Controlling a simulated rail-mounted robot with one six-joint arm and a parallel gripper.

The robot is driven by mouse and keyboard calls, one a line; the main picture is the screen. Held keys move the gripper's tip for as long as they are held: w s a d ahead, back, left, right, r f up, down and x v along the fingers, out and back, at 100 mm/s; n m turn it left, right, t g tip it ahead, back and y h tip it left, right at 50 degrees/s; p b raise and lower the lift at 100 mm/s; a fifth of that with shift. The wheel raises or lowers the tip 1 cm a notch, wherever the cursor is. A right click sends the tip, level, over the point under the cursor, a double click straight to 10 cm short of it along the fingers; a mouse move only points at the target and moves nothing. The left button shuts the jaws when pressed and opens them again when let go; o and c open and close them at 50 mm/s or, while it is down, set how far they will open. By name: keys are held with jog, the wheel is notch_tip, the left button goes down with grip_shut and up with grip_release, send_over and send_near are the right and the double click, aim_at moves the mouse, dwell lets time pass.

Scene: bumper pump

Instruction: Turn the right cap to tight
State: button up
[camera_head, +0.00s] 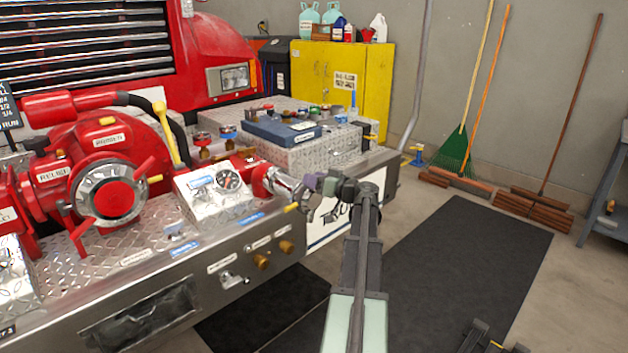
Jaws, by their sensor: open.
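The red pump (110,175) sits on the diamond-plate bumper at left. At its right end a short red outlet carries a silver cap (285,185), which faces right toward my arm. My gripper (316,198) is open just right of the cap, at the end of my arm, which reaches up from the bottom of the picture. Its fingers are close to the cap's right side, and partly cover it. I cannot tell whether they touch it. How tight the cap sits cannot be read from here.
A sloped gauge panel (215,192) and a yellow lever (166,133) stand left of the outlet. A diamond-plate box with a blue tray (280,128) and small parts lies behind. Brass knobs (286,246) stick out of the bumper's front. Dark mats (470,260) cover open floor at right.

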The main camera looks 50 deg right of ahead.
jog(key=shift+w, duration=0.25)
grip_shut()
